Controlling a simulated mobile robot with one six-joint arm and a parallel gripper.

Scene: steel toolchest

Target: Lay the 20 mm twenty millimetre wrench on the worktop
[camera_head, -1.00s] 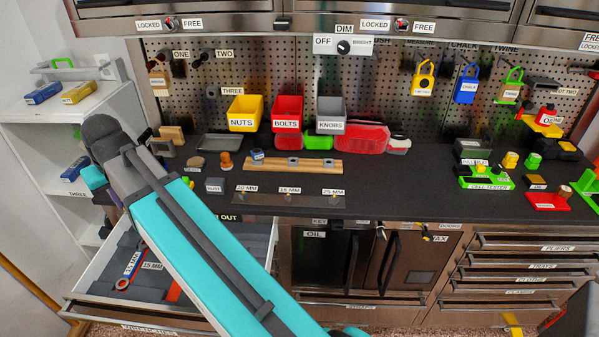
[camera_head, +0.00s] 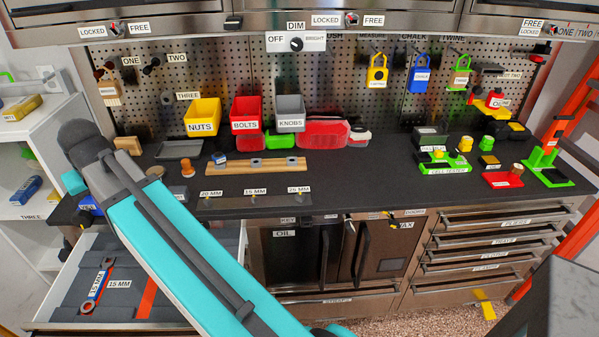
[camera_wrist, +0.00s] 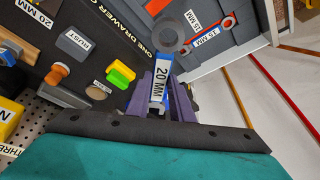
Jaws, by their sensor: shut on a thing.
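My gripper (camera_wrist: 160,100) is shut on the blue-handled 20 mm wrench (camera_wrist: 162,72), whose label reads 20 MM. Its grey ring end (camera_wrist: 171,32) points away from my wrist, and the lower end is between the jaws. In the wrist view the wrench appears near the front edge of the dark worktop (camera_wrist: 85,75), beside the open drawer. Its height above the surface is hard to tell. In the head view the worktop (camera_head: 380,190) runs across the picture, and my arm hides most of my gripper.
The open drawer (camera_head: 200,285) holds the 15 mm wrench (camera_head: 97,285). On the worktop lie a strip with size labels (camera_head: 255,201), a wooden rail (camera_head: 255,166), a HURST block (camera_wrist: 75,43) and an orange knob (camera_wrist: 58,72). Bare worktop shows right of the strip.

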